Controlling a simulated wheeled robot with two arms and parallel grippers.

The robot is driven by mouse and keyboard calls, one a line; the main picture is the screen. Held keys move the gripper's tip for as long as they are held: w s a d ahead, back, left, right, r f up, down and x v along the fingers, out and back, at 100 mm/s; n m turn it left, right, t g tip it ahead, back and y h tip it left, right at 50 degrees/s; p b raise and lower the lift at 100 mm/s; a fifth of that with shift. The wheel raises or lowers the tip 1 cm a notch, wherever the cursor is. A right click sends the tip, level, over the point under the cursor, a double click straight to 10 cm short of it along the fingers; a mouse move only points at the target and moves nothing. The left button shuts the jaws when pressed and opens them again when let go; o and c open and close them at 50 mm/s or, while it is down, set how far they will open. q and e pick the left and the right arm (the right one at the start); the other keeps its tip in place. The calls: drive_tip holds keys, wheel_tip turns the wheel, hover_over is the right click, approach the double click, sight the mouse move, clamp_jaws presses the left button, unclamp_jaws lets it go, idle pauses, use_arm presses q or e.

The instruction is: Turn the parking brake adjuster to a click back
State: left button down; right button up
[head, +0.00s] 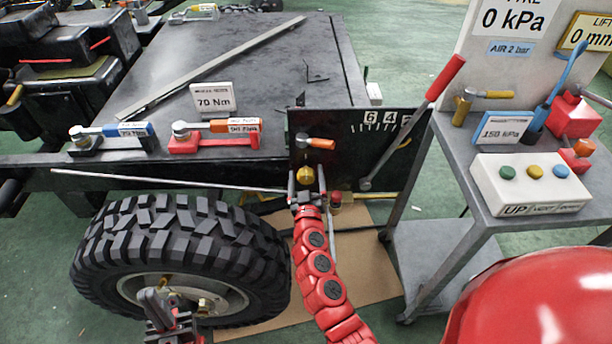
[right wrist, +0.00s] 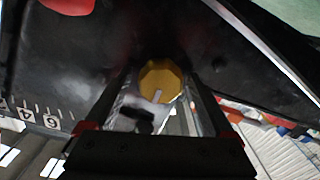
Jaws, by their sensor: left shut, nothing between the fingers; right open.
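A yellow, many-sided knob (head: 306,176), which looks like the adjuster, sits on the black plate (head: 345,150) beside the wheel. It also shows in the right wrist view (right wrist: 160,78), with a pale mark pointing to its lower edge. My right gripper (head: 307,182) is open, its fingers on either side of the knob. I cannot tell whether they touch it. The red-handled lever (head: 445,78) leans up to the right from the plate. A number scale (head: 385,118) is on the plate's upper part. My left gripper (head: 170,312) is shut and empty in front of the wheel.
A big tyre (head: 180,240) stands left of my right arm. An orange-handled tool (head: 316,143) sits just above the knob. A thin rod (head: 170,181) runs above the tyre. A grey cart (head: 480,190) with a button box (head: 530,183) stands at right.

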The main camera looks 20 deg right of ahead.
drive_tip(key=shift+c, duration=0.3)
drive_tip(key=c, duration=1.3)
drive_tip(key=shift+a+n, duration=0.1)
drive_tip(key=shift+n, duration=0.3)
drive_tip(key=shift+f+n+b, duration=0.15)
drive_tip(key=shift+n+b, duration=0.35)
drive_tip(key=shift+n, duration=0.5)
drive_tip(key=n, duration=0.2)
drive_tip(key=shift+n, duration=0.4)
drive_tip(key=n, duration=0.3)
drive_tip(key=shift+b, duration=0.35)
drive_tip(key=shift+a+n, duration=0.1)
drive_tip(key=shift+n, duration=1.4)
